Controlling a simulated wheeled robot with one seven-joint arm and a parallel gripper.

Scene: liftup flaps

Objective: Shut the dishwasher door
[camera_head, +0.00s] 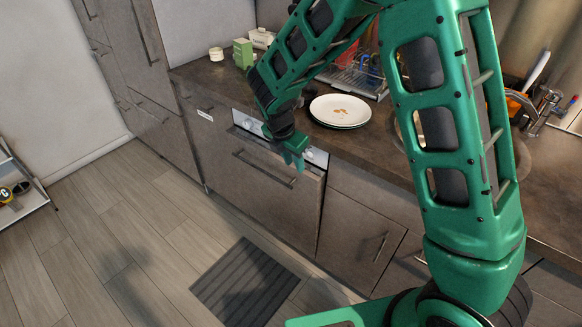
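The dishwasher door (258,200) is a brown-grey front panel with a dark bar handle (264,169), set under the counter. It stands upright or almost so; a small gap at its top edge cannot be ruled out. A pale control strip (314,157) shows above the door on both sides of my wrist. My green gripper (293,160) points down in front of the strip, near the door's top edge and above the handle. Contact with the door cannot be made out. The fingers are small and overlap, with nothing visible held. My arm hides part of the strip and top edge.
The counter (205,76) holds stacked white plates (340,111), a dish rack (350,80), a green box (243,54) and a sink. A dark mat (243,284) lies on the wooden floor before the dishwasher. The floor at left is open, with a white shelf (24,190) at the far left.

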